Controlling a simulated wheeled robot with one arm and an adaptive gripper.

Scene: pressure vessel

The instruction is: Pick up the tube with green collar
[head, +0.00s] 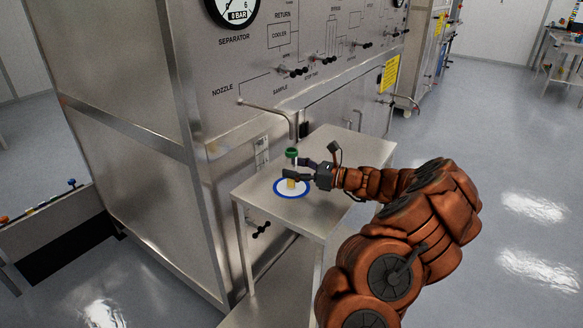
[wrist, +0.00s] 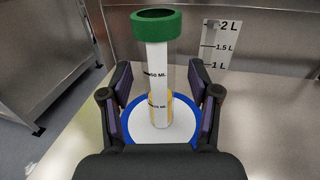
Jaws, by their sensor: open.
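The tube with the green collar (head: 291,153) stands upright on a white disc with a blue rim (head: 278,193) on a small steel table. In the wrist view the tube (wrist: 158,70) is clear, with a white marked scale and some yellow liquid near the bottom. My gripper (head: 298,172) is at the tube from the right in the head view. In the wrist view my gripper (wrist: 160,105) is open, one finger on each side of the tube, with gaps visible on both sides.
The steel table (head: 330,215) stands against a large cabinet panel (head: 290,70) with valves and a gauge. A nozzle pipe (head: 268,108) juts out above the table behind the tube. A volume scale (wrist: 215,45) shows behind it.

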